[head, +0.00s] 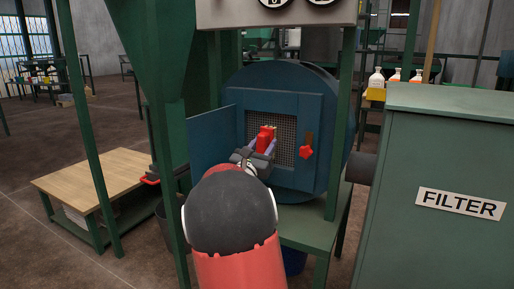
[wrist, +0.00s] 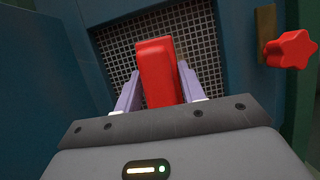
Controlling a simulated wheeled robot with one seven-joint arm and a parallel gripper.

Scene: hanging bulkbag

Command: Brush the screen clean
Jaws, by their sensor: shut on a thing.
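The screen (head: 286,128) is a pale mesh set in the square opening of a round blue housing. It also shows in the wrist view (wrist: 200,40) as a fine grid behind the gripper. My gripper (head: 266,145) is in front of the opening. In the wrist view its two lilac fingers (wrist: 157,88) are shut on a red block-shaped thing (wrist: 155,62), likely the brush's handle. The red thing points at the screen. Its bristles are hidden in the wrist view, and I cannot tell if it touches the mesh. The part of the screen behind it is hidden.
A blue door (head: 212,136) stands open at the left of the opening. A red star knob (head: 306,152) is at its right. Green posts (head: 343,110) flank the housing. A green filter cabinet (head: 440,180) stands at right, a wooden-topped table (head: 95,178) at left.

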